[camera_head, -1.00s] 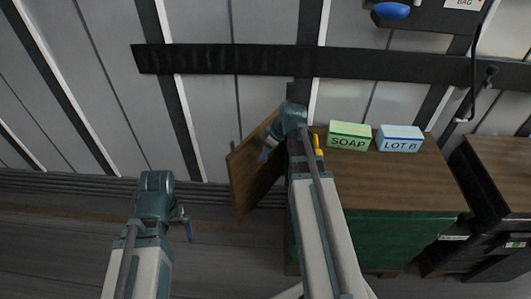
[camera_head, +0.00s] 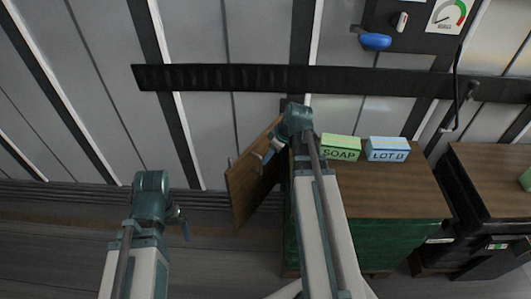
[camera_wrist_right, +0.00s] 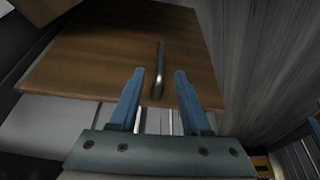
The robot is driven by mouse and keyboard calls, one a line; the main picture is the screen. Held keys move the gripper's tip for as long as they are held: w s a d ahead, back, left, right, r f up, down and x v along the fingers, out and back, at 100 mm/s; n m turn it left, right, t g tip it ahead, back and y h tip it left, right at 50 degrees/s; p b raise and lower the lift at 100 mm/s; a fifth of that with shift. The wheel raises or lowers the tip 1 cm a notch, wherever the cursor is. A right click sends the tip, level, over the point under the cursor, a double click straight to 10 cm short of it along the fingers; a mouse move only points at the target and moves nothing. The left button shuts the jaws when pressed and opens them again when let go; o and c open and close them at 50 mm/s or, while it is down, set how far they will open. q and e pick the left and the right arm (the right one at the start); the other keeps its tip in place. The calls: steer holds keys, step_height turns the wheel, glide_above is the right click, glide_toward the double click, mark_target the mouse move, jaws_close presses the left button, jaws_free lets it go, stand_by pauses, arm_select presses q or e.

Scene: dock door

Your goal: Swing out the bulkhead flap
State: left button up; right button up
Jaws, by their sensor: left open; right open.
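The flap, a brown wood-look panel (camera_head: 245,187), stands out at an angle beside the left side of the green cabinet in the head view. It fills the upper part of the right wrist view (camera_wrist_right: 100,55), with a slim metal bar handle (camera_wrist_right: 160,62) on its face. My right gripper (camera_head: 268,152) is at the panel's upper part. Its open blue fingers (camera_wrist_right: 160,74) appear on either side of the handle in the wrist view; I cannot tell whether they touch it. My left gripper (camera_head: 181,222) is open and empty, low at the left, away from the panel.
A green cabinet (camera_head: 385,240) with a brown top carries a green SOAP box (camera_head: 340,148) and a blue LOT B box (camera_head: 388,149). A dark rail (camera_head: 220,78) crosses the wall. Another dark cabinet (camera_head: 490,180) stands at right. Floor at left is clear.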

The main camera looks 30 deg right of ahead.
steer(key=p+v, duration=0.3)
steer(key=v, duration=0.2)
steer(key=shift+c, duration=0.2)
